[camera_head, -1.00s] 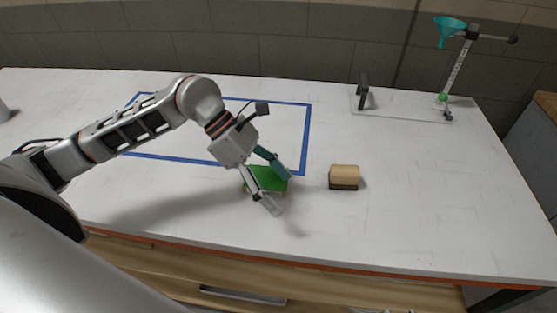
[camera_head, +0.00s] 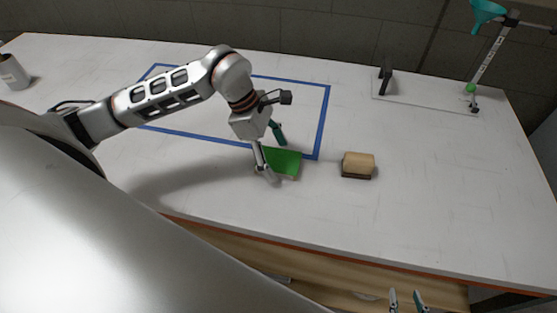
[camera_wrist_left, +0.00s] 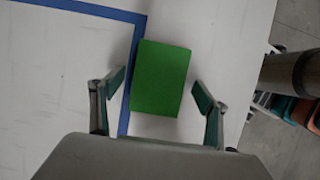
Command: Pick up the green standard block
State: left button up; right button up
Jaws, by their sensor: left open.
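The green standard block (camera_head: 285,162) lies on the white table near the lower right corner of the blue taped outline. It also shows in the left wrist view (camera_wrist_left: 160,78), slightly tilted, with its left edge beside the blue tape. My left gripper (camera_head: 274,157) is open and points down at the block, with one finger in front of it and one behind. In the left wrist view the open fingers (camera_wrist_left: 158,98) flank the block's near part with a gap on each side. My right gripper (camera_head: 407,301) shows at the bottom edge, its fingers apart, with nothing seen between them.
A brush-like block with a tan top and dark base (camera_head: 358,165) stands right of the green block. A stand with a teal funnel (camera_head: 487,12) and a black handle-like piece (camera_head: 385,74) are at the back right. A white cup (camera_head: 13,73) is far left. The front right of the table is clear.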

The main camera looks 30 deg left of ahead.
pick_arm(q)
jog(key=shift+f, duration=0.15)
jog(key=c, duration=1.2)
jog(key=shift+c, duration=0.2)
jog(key=shift+w+r, duration=0.1)
jog(key=shift+r, duration=0.1)
